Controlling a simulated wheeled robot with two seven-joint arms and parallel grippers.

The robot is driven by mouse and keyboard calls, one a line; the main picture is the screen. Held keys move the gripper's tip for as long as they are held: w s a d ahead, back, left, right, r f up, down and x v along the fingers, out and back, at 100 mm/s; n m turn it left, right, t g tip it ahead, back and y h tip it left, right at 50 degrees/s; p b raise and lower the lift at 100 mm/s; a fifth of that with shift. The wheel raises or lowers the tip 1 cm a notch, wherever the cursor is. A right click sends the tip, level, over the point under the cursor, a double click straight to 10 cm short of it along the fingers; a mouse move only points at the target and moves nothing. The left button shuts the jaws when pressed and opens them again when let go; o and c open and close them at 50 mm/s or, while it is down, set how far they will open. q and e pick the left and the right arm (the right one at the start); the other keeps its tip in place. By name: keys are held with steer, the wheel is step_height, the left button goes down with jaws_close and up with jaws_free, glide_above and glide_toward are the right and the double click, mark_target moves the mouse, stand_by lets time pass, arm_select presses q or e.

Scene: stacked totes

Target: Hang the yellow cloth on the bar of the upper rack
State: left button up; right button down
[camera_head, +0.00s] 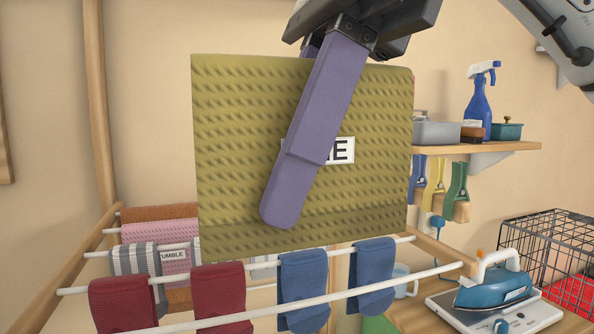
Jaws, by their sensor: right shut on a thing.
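The yellow cloth (240,130) is an olive-yellow, textured, flat panel with a white label partly covered by my finger. It hangs upright in the middle of the view. My right gripper (284,212) comes in from the top and is shut on the cloth, one purple finger lying across its front; the other finger is mostly hidden behind it. The wooden drying rack (52,279) has several white bars (262,312) below the cloth. The cloth's lower edge overlaps the rear bars in view; I cannot tell whether it touches them. My left gripper is not in view.
Dark red cloths (218,290) and blue cloths (303,277) hang on the front bars, with striped and pink ones behind.

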steer(key=w, duration=0.2)
steer(key=b, duration=0.7)
glide_above(269, 311)
steer(key=shift+w+f, duration=0.2)
steer(key=shift+f, duration=4.7)
step_height(269, 311, down, 2)
steer(key=shift+f+b, duration=0.1)
steer(key=shift+b, duration=0.3)
steer(key=shift+f+b, duration=0.6)
steer(key=shift+f, duration=0.3)
steer(key=shift+f+b, duration=0.45)
steer(key=shift+f, duration=0.25)
steer(key=shift+f+b, duration=1.75)
steer(key=shift+f, duration=1.15)
